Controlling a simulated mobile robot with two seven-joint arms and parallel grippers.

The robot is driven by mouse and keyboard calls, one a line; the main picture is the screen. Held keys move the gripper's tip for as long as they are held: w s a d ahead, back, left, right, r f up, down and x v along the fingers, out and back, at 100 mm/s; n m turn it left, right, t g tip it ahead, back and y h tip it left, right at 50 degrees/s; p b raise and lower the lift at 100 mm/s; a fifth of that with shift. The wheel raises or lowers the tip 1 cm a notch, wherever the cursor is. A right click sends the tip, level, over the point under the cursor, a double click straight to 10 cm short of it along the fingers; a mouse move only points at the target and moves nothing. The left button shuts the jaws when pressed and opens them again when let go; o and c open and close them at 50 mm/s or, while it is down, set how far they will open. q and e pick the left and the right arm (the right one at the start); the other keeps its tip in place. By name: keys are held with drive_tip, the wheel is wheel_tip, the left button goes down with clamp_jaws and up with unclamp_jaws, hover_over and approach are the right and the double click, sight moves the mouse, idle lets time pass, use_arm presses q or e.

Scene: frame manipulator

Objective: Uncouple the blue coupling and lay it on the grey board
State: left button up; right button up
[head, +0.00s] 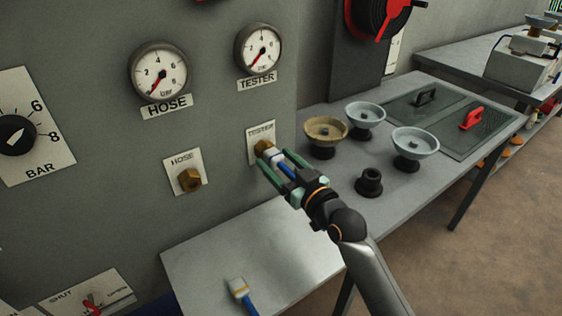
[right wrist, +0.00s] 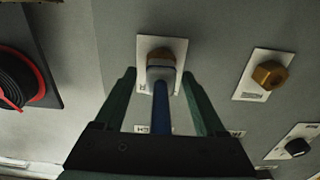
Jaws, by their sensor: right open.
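The blue coupling (head: 277,157), with a pale collar, sits on the brass fitting (head: 264,147) of the TESTER plate on the grey panel. In the right wrist view the coupling (right wrist: 161,72) has a blue stem running back toward my palm. My right gripper (head: 273,158) is open, with its green fingers on either side of the coupling; a gap shows on both sides in the right wrist view (right wrist: 159,77). The grey board (head: 205,262) lies below the panel. A second pale-collared piece with a blue stem (head: 238,287) is at its near edge. My left gripper is out of view.
A bare brass HOSE fitting (head: 190,180) is left of the TESTER one. Two gauges (head: 158,72) are above. Several bowls (head: 326,131) and a black cup (head: 369,181) stand on the bench to the right. The middle of the grey board is clear.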

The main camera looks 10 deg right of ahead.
sight(293, 174)
drive_tip(key=shift+a+r, duration=0.15)
drive_tip(key=shift+a, duration=0.1)
clamp_jaws()
idle(0.6)
drive_tip(key=shift+s+f+p, duration=0.2)
drive_tip(key=shift+p, duration=0.35)
drive_tip(key=shift+s, duration=0.1)
drive_tip(key=shift+d+p+v, duration=0.25)
drive_tip(key=shift+p+v, duration=0.85)
drive_tip(key=shift+v, duration=1.4)
